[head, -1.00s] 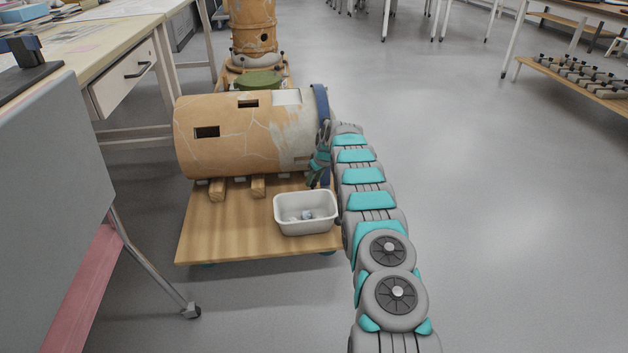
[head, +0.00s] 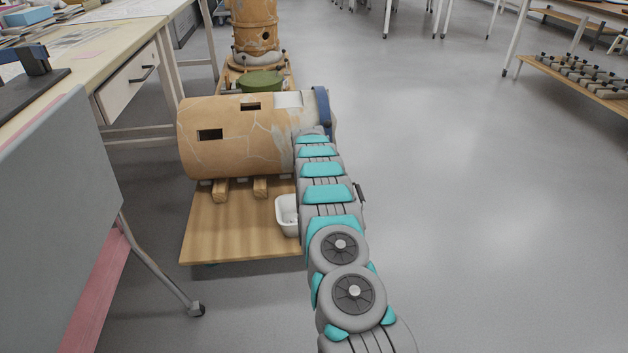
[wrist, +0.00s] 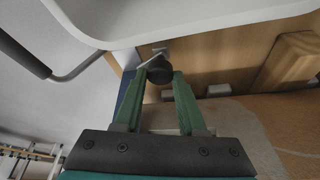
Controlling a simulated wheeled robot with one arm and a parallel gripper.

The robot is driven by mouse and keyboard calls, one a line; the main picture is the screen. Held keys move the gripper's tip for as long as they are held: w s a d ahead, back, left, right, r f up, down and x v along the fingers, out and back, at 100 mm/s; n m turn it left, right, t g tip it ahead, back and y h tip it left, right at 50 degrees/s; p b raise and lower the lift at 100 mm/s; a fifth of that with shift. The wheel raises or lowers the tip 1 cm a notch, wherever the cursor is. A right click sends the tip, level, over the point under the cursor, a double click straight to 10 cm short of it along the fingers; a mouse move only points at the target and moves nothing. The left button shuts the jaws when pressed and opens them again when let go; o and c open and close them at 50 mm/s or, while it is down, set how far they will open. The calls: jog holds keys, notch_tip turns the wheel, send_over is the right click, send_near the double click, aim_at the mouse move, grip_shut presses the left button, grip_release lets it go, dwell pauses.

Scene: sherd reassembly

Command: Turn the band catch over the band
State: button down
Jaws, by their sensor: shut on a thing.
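A blue band (head: 321,108) runs around the right end of a large tan clay cylinder (head: 235,140) lying on its side. My arm hides the band's lower part in the head view. In the wrist view, a strip of the blue band (wrist: 127,88) shows left of the green fingers. My gripper (wrist: 163,74) is shut on a dark round knob with a pale metal piece beside it, which looks like the band catch (wrist: 158,72). The fingers stand apart with the knob between their tips. In the head view the gripper is hidden behind my arm.
A white tub (head: 286,215) stands on the wooden trolley (head: 225,240), partly behind my arm; its wall (wrist: 200,22) is close to the fingertips in the wrist view. Wooden chocks (head: 221,189) support the cylinder. A desk stands left; open floor lies right.

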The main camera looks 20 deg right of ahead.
jog(key=m+g+h, duration=0.1)
jog(key=m, duration=0.2)
jog(key=shift+w+a+m, duration=0.1)
jog(key=shift+w+m, duration=0.05)
jog(key=shift+m, duration=0.15)
jog(key=shift+m+b, duration=0.3)
jog(key=shift+m, duration=0.1)
jog(key=shift+m+g, duration=0.3)
jog(key=shift+m, duration=0.2)
jog(key=shift+r, duration=0.1)
jog(key=shift+c, duration=2.4)
grip_release()
jog(key=shift+a, duration=0.1)
jog(key=v, duration=0.7)
jog(key=shift+a+r, duration=0.2)
jog(key=shift+r, duration=0.1)
